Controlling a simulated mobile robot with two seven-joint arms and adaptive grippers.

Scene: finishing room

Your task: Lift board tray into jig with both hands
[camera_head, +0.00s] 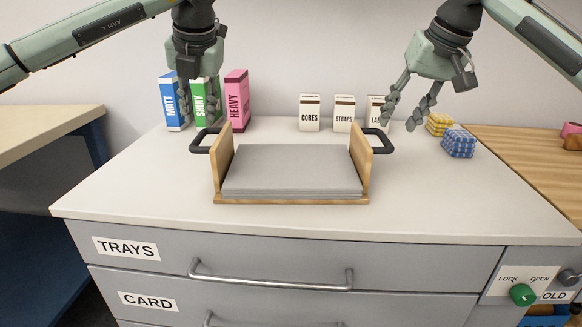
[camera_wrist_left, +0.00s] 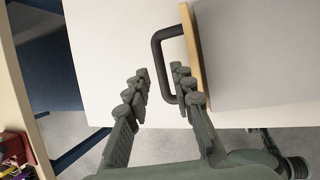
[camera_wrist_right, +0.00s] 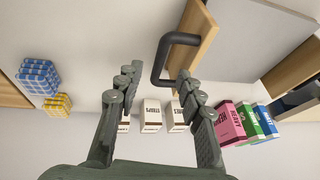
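The board tray (camera_head: 228,168) is wooden, with two upright ends, and stands on the white counter with a stack of grey boards (camera_head: 292,168) in it. A black handle (camera_head: 195,142) sticks out of its left end and another (camera_head: 388,143) out of its right end. My left gripper (camera_head: 200,118) is open above the left handle; the left wrist view shows the handle (camera_wrist_left: 157,58) just beyond and between the fingertips. My right gripper (camera_head: 399,122) is open above the right handle, seen near one finger in the right wrist view (camera_wrist_right: 160,62). I cannot make out a jig.
Blue, green and pink boxes (camera_head: 237,100) stand behind the tray at left, small white boxes (camera_head: 310,113) at back centre. Yellow and blue checked stacks (camera_head: 458,143) sit at right. A wooden surface (camera_head: 535,160) adjoins on the right. The counter's front strip is clear.

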